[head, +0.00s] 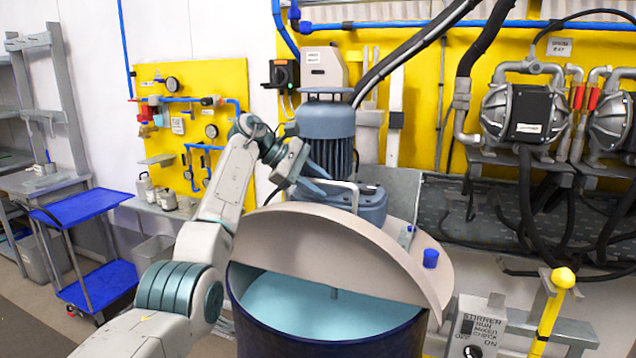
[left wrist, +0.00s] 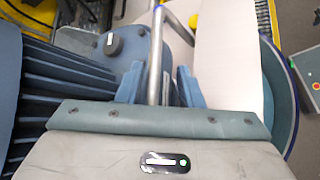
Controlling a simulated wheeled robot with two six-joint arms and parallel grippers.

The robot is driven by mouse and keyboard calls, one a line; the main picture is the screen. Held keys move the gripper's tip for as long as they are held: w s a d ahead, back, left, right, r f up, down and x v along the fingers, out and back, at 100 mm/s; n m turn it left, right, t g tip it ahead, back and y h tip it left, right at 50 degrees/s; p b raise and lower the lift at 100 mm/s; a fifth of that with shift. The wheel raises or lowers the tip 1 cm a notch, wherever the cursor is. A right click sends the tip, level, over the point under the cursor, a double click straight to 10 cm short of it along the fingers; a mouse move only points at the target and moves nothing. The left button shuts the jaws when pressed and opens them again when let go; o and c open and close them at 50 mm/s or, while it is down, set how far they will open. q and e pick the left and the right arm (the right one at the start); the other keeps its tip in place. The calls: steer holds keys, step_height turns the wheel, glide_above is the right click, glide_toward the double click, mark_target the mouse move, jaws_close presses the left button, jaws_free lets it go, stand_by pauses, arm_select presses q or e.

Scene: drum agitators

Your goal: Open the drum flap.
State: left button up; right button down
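The drum (head: 330,335) is dark blue, with pale teal contents showing inside. Its beige flap (head: 330,245) is raised and tilted, so the front of the drum is uncovered. A bent metal handle (head: 352,192) rises by the motor at the flap's back. My left gripper (head: 318,188) is at this handle. In the left wrist view the blue fingers of my left gripper (left wrist: 158,88) stand apart, with the handle bar (left wrist: 156,55) between them and gaps beside it. The flap (left wrist: 225,60) also shows there, right of the fingers. My right gripper is not in view.
A blue-grey agitator motor (head: 326,130) stands on the drum's lid, close to my left gripper. A blue cap (head: 430,258) sits on the lid's right side. A control box (head: 475,325) and yellow post (head: 555,310) stand at the right. A blue cart (head: 85,205) is at the left.

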arm_select(q)
steer(key=shift+a+r, duration=0.15)
steer(key=b+v, duration=0.3)
steer(key=v, duration=0.7)
steer(key=shift+r+b, duration=0.15)
steer(key=shift+b, duration=0.25)
steer(key=shift+s+a, duration=0.1)
